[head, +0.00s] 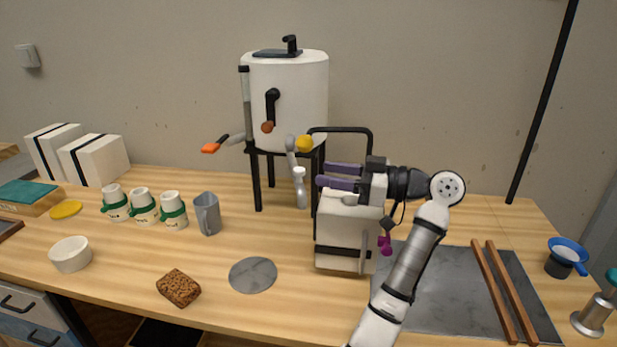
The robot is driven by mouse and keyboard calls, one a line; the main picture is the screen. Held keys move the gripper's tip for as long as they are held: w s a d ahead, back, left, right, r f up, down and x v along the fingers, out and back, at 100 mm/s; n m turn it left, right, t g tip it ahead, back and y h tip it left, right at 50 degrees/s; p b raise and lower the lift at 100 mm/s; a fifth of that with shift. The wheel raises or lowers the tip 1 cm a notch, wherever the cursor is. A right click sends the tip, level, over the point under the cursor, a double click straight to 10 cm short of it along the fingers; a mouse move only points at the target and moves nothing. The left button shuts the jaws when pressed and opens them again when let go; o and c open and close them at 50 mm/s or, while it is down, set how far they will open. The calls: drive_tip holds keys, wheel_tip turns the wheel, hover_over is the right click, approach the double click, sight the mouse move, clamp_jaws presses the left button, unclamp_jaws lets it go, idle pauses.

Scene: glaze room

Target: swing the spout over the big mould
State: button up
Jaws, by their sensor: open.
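A white tank (285,100) stands on a black stand at the back. A grey spout (299,182) with a yellow knob (304,143) hangs at its front, its pale lower end pointing down. The big mould appears to be the white block with a black strap (340,232), just right of the spout's lower end in the picture. My gripper (320,175) reaches in from the right with purple fingers pointing left. It is open and empty, in front of the block's top. The fingertips are close to the spout; I cannot tell whether they touch. The gripper hides part of the block's top.
A black hoop (340,129) rises behind my gripper. A lever with an orange end (210,148) sticks out left of the stand. A grey jug (207,214), three green-banded white moulds (144,208), and a sponge (179,288) stand left. A grey slab (435,300) lies right.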

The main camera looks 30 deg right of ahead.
drive_tip(key=b+v, duration=0.1)
drive_tip(key=v, duration=0.5)
drive_tip(key=shift+s+d, duration=0.2)
drive_tip(key=shift+s, duration=0.05)
